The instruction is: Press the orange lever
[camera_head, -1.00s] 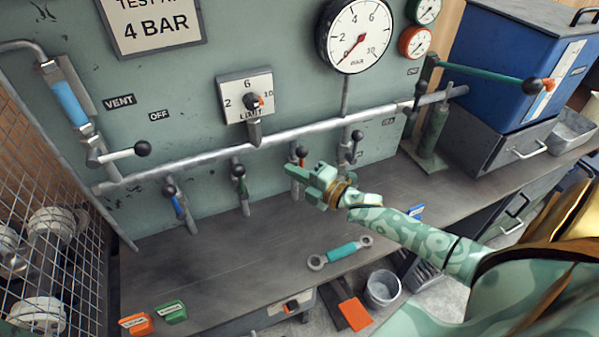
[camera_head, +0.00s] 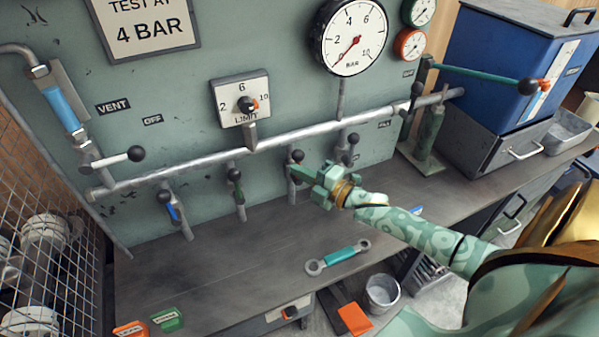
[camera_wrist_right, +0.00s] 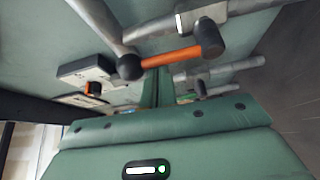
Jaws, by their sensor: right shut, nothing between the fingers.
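The orange lever (camera_wrist_right: 182,54) shows in the right wrist view as an orange handle with a black knob at its left end and a dark pivot at its right. In the head view its black knob (camera_head: 297,156) sticks out below the pipe, and the orange part is mostly hidden by my right gripper. My right gripper (camera_head: 302,172) is shut and empty, its tip close by the knob. Its green fingers (camera_wrist_right: 158,88) show in the wrist view just beyond the lever; I cannot tell if they touch it. My left gripper is not in view.
Blue (camera_head: 171,210), green (camera_head: 236,187) and another black-knobbed lever (camera_head: 353,145) hang along the pipe (camera_head: 205,157). A gauge (camera_head: 348,36) reads near zero. A turquoise wrench (camera_head: 338,256) lies on the bench. A long teal lever (camera_head: 478,77) stands at right.

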